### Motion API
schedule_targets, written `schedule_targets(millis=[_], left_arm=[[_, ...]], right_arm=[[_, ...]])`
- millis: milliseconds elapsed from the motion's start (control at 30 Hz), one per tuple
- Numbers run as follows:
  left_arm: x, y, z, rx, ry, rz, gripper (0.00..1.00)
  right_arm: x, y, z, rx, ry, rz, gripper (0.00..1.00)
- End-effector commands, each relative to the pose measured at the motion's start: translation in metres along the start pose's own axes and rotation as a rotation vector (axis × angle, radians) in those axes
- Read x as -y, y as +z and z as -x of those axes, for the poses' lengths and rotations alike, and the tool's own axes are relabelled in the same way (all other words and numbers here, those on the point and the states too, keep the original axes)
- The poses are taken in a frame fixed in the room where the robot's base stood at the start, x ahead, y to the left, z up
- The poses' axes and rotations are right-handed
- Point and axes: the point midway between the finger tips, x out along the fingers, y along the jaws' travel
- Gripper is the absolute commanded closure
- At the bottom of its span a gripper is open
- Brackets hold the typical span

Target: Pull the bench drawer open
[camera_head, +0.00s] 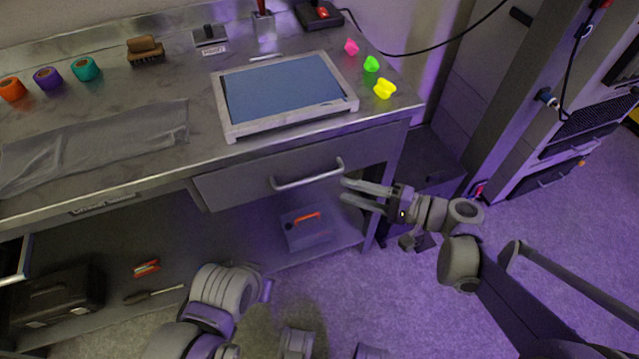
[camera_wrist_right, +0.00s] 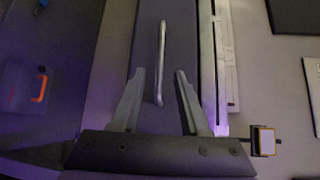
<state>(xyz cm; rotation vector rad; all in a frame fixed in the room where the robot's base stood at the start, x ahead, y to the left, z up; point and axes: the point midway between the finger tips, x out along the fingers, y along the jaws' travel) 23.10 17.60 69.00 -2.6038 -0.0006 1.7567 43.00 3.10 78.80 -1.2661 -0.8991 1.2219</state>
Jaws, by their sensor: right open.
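The bench drawer (camera_head: 235,187) is a grey front under the bench top, and it looks shut. Its silver bar handle (camera_head: 307,177) runs across the front; it also shows in the right wrist view (camera_wrist_right: 161,62). My right gripper (camera_head: 344,190) is open just right of the handle's right end, its two fingers pointing left towards it. In the right wrist view the handle's near end lies between the open fingertips (camera_wrist_right: 160,72), and no contact shows. My left arm shows at the bottom of the head view, but its fingers do not.
The bench top (camera_head: 160,85) holds a framed blue screen (camera_head: 285,88), tape rolls (camera_head: 48,77) and a brush (camera_head: 146,50). A toolbox (camera_head: 306,228) with an orange handle sits on the lower shelf. A grey cabinet (camera_head: 530,90) stands right. Purple floor (camera_head: 400,300) lies in front.

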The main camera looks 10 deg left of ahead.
Motion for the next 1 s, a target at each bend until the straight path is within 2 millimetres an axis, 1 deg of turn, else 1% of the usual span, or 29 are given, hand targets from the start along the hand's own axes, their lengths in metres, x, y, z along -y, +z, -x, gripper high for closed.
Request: schedule_targets(millis=[167, 400, 500, 600, 700, 967, 1000], left_arm=[[0.000, 0.001, -0.004, 0.001, 0.000, 0.000, 1.00], [0.000, 0.003, -0.013, 0.004, 0.000, 0.000, 1.00], [0.000, 0.004, -0.015, 0.004, 0.000, 0.000, 1.00], [0.000, 0.004, -0.017, 0.005, 0.000, 0.000, 1.00], [0.000, 0.004, -0.017, 0.005, 0.000, 0.000, 1.00], [0.000, 0.004, -0.017, 0.005, 0.000, 0.000, 1.00], [0.000, 0.004, -0.017, 0.005, 0.000, 0.000, 1.00]], right_arm=[[0.001, 0.002, -0.028, 0.005, 0.001, 0.000, 0.55], [0.000, 0.002, -0.074, 0.004, 0.002, 0.000, 0.55], [0.000, 0.001, -0.088, 0.002, 0.002, 0.000, 0.55], [0.001, 0.001, -0.097, 0.001, 0.002, 0.000, 0.55], [0.001, 0.001, -0.101, 0.000, 0.003, 0.000, 0.55], [0.001, 0.001, -0.102, -0.001, 0.003, 0.000, 0.55], [0.001, 0.001, -0.102, -0.001, 0.003, 0.000, 0.59]])
